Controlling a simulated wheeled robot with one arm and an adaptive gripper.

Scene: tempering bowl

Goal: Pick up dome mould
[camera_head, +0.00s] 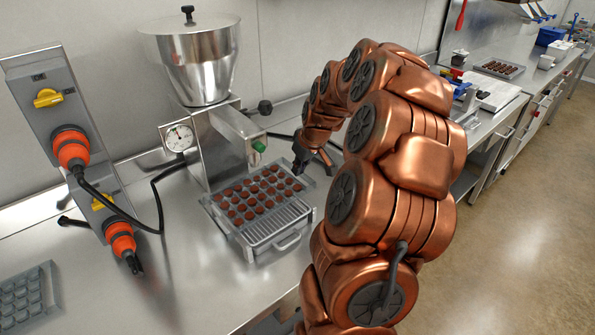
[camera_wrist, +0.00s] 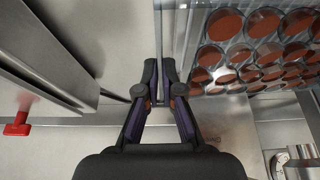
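The dome mould (camera_head: 262,197) is a clear tray with rows of round brown-filled cavities. It lies below the outlet of the tempering machine, over a metal grate. In the wrist view the mould (camera_wrist: 262,52) fills the upper right, with its edge running beside the fingers. My gripper (camera_head: 301,170) is at the mould's back right edge in the head view, partly hidden by my arm. In the wrist view the gripper's fingertips (camera_wrist: 160,68) are close together with a thin strip, seemingly the mould's edge, between them.
The tempering machine (camera_head: 203,60) with its metal bowl stands behind the mould. A control box with cables (camera_head: 62,110) is to the left. A grey mould (camera_head: 22,298) lies front left. Another bench (camera_head: 490,95) with tools stands back right.

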